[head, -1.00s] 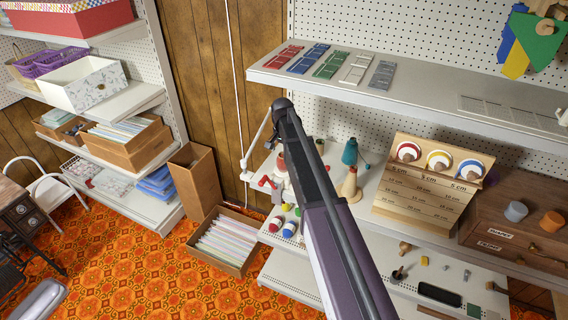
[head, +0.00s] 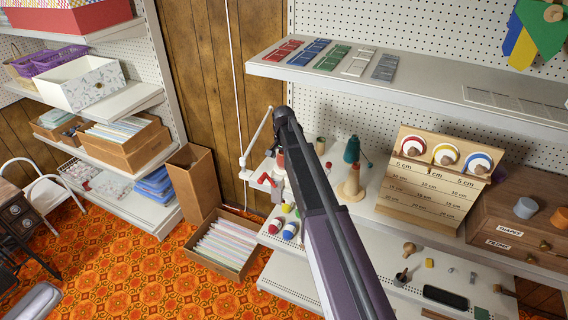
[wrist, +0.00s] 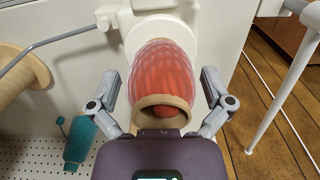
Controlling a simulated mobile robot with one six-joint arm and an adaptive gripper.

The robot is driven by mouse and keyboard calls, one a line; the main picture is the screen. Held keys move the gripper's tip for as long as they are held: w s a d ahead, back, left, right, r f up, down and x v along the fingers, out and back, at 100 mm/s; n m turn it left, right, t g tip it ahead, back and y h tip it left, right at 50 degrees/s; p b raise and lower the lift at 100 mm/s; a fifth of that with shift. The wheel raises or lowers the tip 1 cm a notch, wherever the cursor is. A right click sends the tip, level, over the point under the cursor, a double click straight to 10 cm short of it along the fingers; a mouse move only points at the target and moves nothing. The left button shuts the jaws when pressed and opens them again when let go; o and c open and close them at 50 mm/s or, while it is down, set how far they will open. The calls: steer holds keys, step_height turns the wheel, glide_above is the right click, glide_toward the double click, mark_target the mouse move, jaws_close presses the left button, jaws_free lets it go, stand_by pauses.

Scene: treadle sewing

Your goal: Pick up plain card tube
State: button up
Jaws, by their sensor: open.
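In the wrist view a tan card-coloured tube end (wrist: 162,101) shows as an open ring at lower middle. A red body with pale criss-cross lines (wrist: 163,60) lies directly beyond it, against a white round flange (wrist: 165,24). I cannot tell whether tube and red body are one piece. My gripper (wrist: 158,80) is open, one finger on each side of them, with visible gaps. In the head view my arm hides the gripper. A red cone (head: 280,159) shows on the shelf beside the arm. A small tan cylinder (head: 320,146) stands to its right.
A grey rod and white rails flank the gripper. An upper shelf (head: 420,83) overhangs.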

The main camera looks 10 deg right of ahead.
stand_by(0.6)
steer(key=c, duration=0.8)
